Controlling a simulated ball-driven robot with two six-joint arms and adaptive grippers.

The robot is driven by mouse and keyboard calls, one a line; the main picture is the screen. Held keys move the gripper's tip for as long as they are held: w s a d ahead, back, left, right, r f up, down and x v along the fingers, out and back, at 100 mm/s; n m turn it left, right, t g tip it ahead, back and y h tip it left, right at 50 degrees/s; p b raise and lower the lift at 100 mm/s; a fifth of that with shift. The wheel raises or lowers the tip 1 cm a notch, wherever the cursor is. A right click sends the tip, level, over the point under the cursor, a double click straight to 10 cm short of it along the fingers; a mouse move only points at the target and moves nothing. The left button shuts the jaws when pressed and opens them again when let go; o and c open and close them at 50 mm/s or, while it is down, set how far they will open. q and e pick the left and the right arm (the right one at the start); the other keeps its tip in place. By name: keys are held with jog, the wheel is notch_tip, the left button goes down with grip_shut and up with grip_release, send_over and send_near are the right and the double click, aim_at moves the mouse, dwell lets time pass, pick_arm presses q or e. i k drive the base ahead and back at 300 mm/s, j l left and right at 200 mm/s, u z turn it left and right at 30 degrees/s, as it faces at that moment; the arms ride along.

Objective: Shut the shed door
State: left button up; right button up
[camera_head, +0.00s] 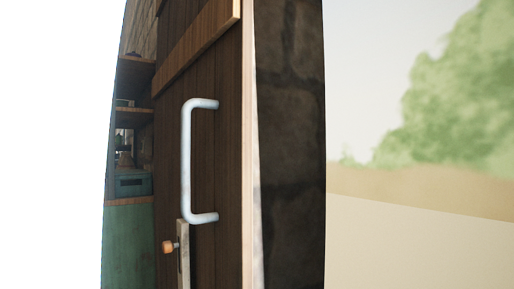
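The shed door (218,150) is dark brown planks with a lighter diagonal brace near its top. A pale metal pull handle (187,160) stands upright on it. Below the handle is a metal latch plate (184,255) with a small orange-brown knob (169,247). The door stands at an angle to me, and the shed inside shows past its left edge, so it appears open. The door's lower part is cut off by the frame. Neither gripper is in view.
A dark stone wall (290,140) stands right of the door, beyond a pale post (250,150). Left of the door are shelves (135,110) and a green cabinet (129,240). Open ground (420,240) and blurred greenery (460,100) lie to the right.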

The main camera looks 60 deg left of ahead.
aim_at(202, 82)
jog(key=u, duration=2.35)
jog(key=i+j+u, duration=0.55)
jog(key=i, duration=0.15)
jog(key=i+j+u, duration=0.15)
jog(key=i+u, duration=0.2)
jog(key=i, duration=0.15)
jog(key=i+u, duration=0.3)
jog(key=i, duration=0.2)
jog(key=i+z, duration=0.2)
jog(key=i, duration=0.35)
jog(key=i+j+z, duration=0.15)
jog(key=i, duration=0.45)
jog(key=j, duration=0.1)
